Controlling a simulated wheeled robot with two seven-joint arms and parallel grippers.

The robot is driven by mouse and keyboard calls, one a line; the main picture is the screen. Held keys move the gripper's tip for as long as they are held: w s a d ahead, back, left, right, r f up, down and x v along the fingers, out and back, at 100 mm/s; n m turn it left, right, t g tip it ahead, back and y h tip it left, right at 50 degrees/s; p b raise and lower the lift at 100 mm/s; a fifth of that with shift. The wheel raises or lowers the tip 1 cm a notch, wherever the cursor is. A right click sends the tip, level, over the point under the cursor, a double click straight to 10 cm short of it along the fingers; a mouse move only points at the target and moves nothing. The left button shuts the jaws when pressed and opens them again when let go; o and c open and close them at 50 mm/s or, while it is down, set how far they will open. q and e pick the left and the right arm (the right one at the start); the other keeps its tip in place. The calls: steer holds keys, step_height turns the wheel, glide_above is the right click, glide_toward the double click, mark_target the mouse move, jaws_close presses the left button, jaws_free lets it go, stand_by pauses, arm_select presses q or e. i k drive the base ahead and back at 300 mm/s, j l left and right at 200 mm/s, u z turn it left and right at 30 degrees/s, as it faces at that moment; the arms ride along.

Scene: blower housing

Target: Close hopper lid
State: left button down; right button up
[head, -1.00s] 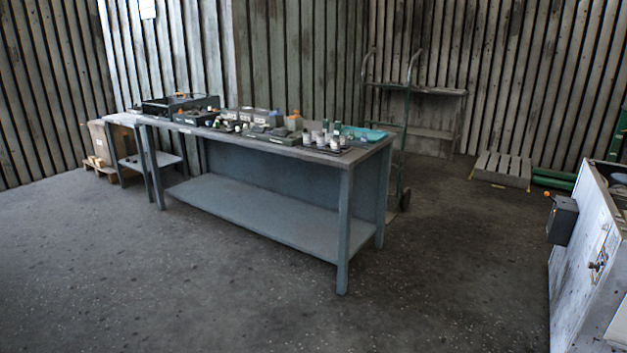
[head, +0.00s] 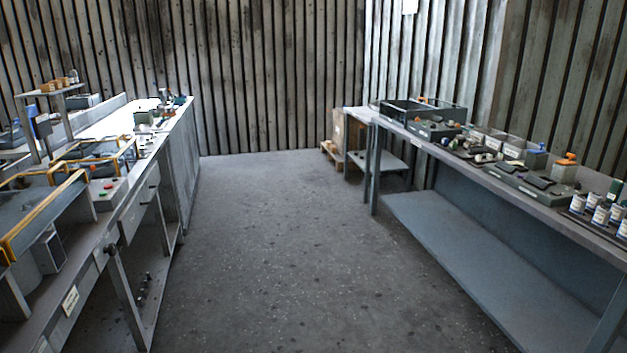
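I cannot pick out a hopper lid for certain in the head view. On the left workbench stands an open-topped grey bin with yellow-orange edges (head: 45,219), cut off by the left picture edge. Behind it is a second, smaller yellow-edged box (head: 95,157). I cannot tell whether either one is the hopper. Neither of my grippers is in view.
The long left workbench (head: 178,150) has a control box with buttons (head: 108,192) on it. A blue-grey table (head: 470,176) on the right carries trays, boxes and several small white cans (head: 600,212). Bare floor (head: 265,235) lies between them, up to the slatted wall.

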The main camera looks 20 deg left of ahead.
mark_target(17, 131)
steer(key=i+j+u, duration=0.15)
steer(key=i+u, duration=0.35)
steer(key=i, duration=0.2)
steer(key=i+l+u, duration=0.1)
steer(key=i+u, duration=0.4)
steer(key=i, duration=1.35)
steer(key=i+u, duration=0.1)
steer(key=i, duration=3.15)
steer(key=i+l+u, duration=0.1)
steer(key=i, duration=0.95)
steer(key=i+u, duration=0.4)
steer(key=i+l+u, duration=0.1)
steer(key=u, duration=0.25)
steer(key=i+u, duration=0.15)
steer(key=u, duration=0.25)
steer(key=i+u, duration=0.15)
steer(key=u, duration=0.2)
steer(key=i+u, duration=0.1)
steer(key=u, duration=0.3)
steer(key=i+l+u, duration=0.15)
steer(key=u, duration=0.25)
steer(key=i+u, duration=0.15)
steer(key=u, duration=0.15)
steer(key=i+l+u, duration=0.1)
steer(key=u, duration=0.15)
